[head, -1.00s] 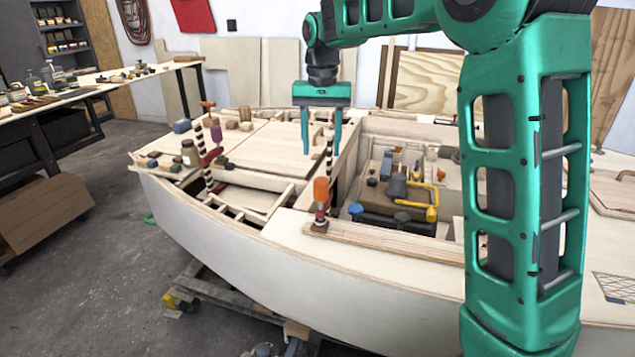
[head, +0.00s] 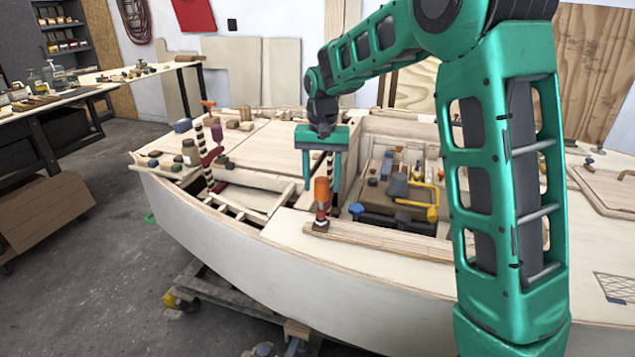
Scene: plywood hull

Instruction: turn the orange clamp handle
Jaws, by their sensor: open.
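The orange clamp handle (head: 321,189) stands upright on a clamp at the inner edge of the hull's near deck. A red part and a dark foot show below it. My gripper (head: 321,183) points down with its two fingers apart, one to the left of the handle and one to the right in the picture. The jaws are open and hold nothing. The fingers seem to be at the height of the handle's upper part or behind it; I cannot tell the depth or whether they touch it.
A second clamp (head: 209,150) with a striped bar and a small orange top stands to the left. An open bay to the right holds a yellow-handled tool (head: 431,205) and a blue knob (head: 356,209). The near deck (head: 300,240) is clear.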

